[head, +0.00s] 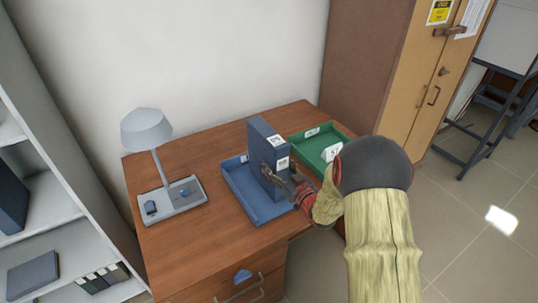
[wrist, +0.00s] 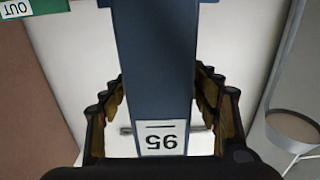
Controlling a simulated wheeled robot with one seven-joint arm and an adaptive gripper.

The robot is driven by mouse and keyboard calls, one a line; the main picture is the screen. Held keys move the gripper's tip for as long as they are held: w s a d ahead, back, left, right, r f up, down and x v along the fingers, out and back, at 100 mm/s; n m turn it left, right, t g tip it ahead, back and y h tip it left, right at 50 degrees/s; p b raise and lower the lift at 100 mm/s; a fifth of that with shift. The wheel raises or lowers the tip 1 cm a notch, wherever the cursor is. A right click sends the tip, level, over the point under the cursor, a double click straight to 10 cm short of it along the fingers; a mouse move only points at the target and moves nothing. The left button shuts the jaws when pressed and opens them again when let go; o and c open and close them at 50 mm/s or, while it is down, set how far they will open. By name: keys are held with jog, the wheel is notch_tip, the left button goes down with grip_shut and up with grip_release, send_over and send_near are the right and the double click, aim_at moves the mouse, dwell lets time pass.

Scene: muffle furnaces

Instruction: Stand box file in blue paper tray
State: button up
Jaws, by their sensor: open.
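The dark blue box file (head: 262,147) stands upright in the blue paper tray (head: 239,191) on the desk. Its spine faces my gripper and carries white labels. In the wrist view the box file (wrist: 152,70) runs down the middle, with a label reading 95 upside down. My gripper (head: 284,181) is at the spine, open, with one finger on each side of the file in the wrist view (wrist: 165,105). Whether the fingers touch the file cannot be told. The file's base is partly hidden by the gripper.
A green tray (head: 311,138) stands right of the blue tray, partly hidden by my arm. A grey desk lamp (head: 172,198) stands on the left of the wooden desk (head: 207,155). A shelf (head: 60,240) is at far left and a tall cabinet (head: 385,75) behind right.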

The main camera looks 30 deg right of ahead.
aim_at(282, 171)
jog(key=s+p, duration=0.1)
jog(key=s, duration=0.5)
jog(key=shift+s+d, duration=0.1)
jog(key=shift+s, duration=0.25)
